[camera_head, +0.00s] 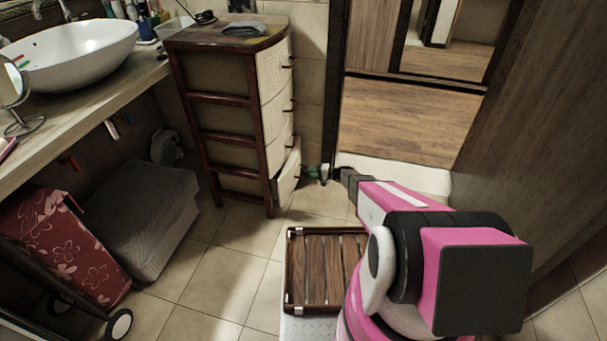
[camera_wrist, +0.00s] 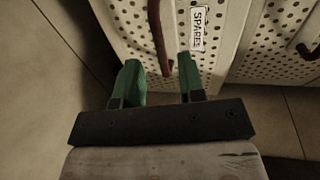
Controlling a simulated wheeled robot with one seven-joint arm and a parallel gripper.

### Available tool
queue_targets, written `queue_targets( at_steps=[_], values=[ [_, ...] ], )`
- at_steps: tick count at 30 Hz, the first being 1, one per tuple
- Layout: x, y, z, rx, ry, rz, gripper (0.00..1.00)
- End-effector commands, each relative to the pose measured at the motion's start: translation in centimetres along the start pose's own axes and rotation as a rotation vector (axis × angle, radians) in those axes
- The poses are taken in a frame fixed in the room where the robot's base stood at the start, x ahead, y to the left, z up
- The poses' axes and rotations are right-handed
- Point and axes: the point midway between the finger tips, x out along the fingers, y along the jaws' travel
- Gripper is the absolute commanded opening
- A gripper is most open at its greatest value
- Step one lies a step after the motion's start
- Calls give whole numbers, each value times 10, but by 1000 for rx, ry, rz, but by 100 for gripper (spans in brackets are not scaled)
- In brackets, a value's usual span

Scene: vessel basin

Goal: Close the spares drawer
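The spares drawer (camera_head: 288,176) is the bottom drawer of a brown-framed unit and stands partly pulled out in the head view. In the wrist view its white perforated front (camera_wrist: 125,22) carries a "SPARES" label (camera_wrist: 198,28) and a dark red bar handle (camera_wrist: 157,35). My gripper (camera_head: 313,172) is at the drawer's front, low near the floor. In the wrist view its two green fingers (camera_wrist: 159,65) are apart, with the lower handle end between them in the picture. Neither finger visibly presses on the handle; the exact depth gap cannot be told.
The drawer unit (camera_head: 210,75) has several shut drawers above. A slatted wooden mat (camera_head: 325,265) lies in front of my arm. A grey box (camera_head: 140,225) and a red floral bag (camera_head: 62,245) stand at left. A doorway with wooden floor (camera_head: 405,120) is behind; tiled floor (camera_head: 225,275) is clear.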

Motion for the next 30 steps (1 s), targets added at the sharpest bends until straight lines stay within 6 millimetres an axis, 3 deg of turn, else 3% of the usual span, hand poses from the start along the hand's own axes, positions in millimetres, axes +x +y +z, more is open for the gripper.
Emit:
queue_targets(
  at_steps=[3, 9, 21, 22, 25, 30],
  values=[
    [22, 1, -1, 0, -1, 0, 36],
    [44, 0, 0, 0, -1, 1, 36],
    [51, 0, 0, 1, 1, 1, 36],
    [51, 0, 0, 1, 1, 1, 33],
    [51, 0, 0, 1, 0, 1, 1],
    [51, 0, 0, 1, 0, 1, 0]
  ],
)
